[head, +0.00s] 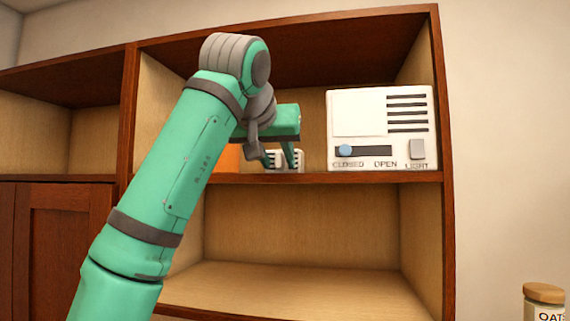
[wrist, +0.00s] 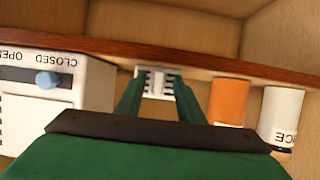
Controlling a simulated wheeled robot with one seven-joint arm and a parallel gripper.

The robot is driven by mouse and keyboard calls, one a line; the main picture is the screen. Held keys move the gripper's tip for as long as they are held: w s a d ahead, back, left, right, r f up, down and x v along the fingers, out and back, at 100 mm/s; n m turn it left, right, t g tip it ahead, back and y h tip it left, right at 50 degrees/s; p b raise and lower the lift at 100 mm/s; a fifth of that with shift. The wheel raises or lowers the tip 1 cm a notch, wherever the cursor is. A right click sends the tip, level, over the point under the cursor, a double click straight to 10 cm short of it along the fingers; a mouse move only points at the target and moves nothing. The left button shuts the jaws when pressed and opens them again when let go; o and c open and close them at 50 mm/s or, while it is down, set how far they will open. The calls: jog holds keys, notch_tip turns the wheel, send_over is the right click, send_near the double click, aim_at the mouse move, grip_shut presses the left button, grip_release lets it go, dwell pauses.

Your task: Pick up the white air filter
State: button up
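The white air filter (head: 285,155) is a small white block with dark slats. It stands on the upper shelf, left of the white panel box, partly covered by my fingers in the head view. In the wrist view the filter (wrist: 157,83) shows straight ahead between the fingers. My gripper (head: 283,163) has its two dark green fingers apart, one toward each side of the filter. In the wrist view my gripper (wrist: 157,77) has fingertips that overlap the filter's edges. I cannot tell whether they touch it or are just in front.
A white box (head: 382,128) with slots, a blue knob and a switch stands close on the right. An orange cylinder (wrist: 229,102) and a white labelled can (wrist: 281,115) stand on the filter's other side. The lower shelf (head: 300,282) looks empty. A jar (head: 544,302) is at lower right.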

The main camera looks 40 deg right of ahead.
jog(key=shift+d, duration=0.15)
grip_shut()
